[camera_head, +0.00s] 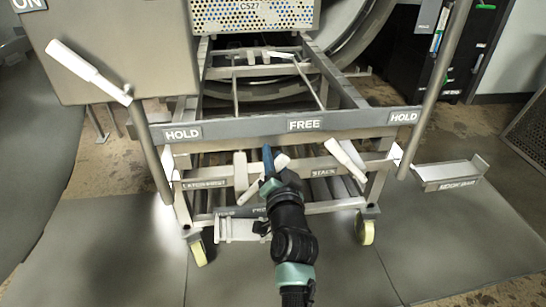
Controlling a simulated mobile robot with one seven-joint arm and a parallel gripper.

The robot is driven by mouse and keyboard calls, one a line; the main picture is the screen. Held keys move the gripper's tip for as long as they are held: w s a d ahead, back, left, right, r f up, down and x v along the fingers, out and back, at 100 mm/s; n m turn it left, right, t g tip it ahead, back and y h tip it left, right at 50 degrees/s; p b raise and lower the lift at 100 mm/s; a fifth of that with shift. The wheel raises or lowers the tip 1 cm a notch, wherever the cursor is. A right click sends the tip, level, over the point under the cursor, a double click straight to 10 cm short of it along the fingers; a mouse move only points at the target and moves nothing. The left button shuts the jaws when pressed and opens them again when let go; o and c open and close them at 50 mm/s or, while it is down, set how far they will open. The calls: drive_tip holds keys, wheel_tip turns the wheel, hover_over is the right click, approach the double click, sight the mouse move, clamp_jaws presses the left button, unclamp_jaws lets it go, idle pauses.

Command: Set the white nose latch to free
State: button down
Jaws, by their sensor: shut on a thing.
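A wheeled metal cart frame (255,126) stands in front of me. Its top bar reads HOLD, FREE, HOLD from left to right. A white lever (279,163), apparently the nose latch, slants up to the right at the cart's lower front. My gripper (269,172) is shut on it, with a blue finger upright across it. My gripper and wrist hide much of the lever and its pivot. Below, a small label strip (231,214) is partly hidden by my arm; it appears to read HOLD and FREE.
Other white handles (241,171) and (346,160) stand left and right of my gripper. A white lever (88,71) sticks out at upper left. A metal tray (450,174) juts out at right. Yellow-wheeled casters (367,232) stand on grey floor plates.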

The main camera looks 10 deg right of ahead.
drive_tip(key=shift+d, duration=0.1)
drive_tip(key=c, duration=0.6)
unclamp_jaws()
drive_tip(key=shift+f, duration=0.1)
drive_tip(key=shift+c, duration=0.2)
drive_tip(key=s+p, duration=0.3)
drive_tip(key=s, duration=1)
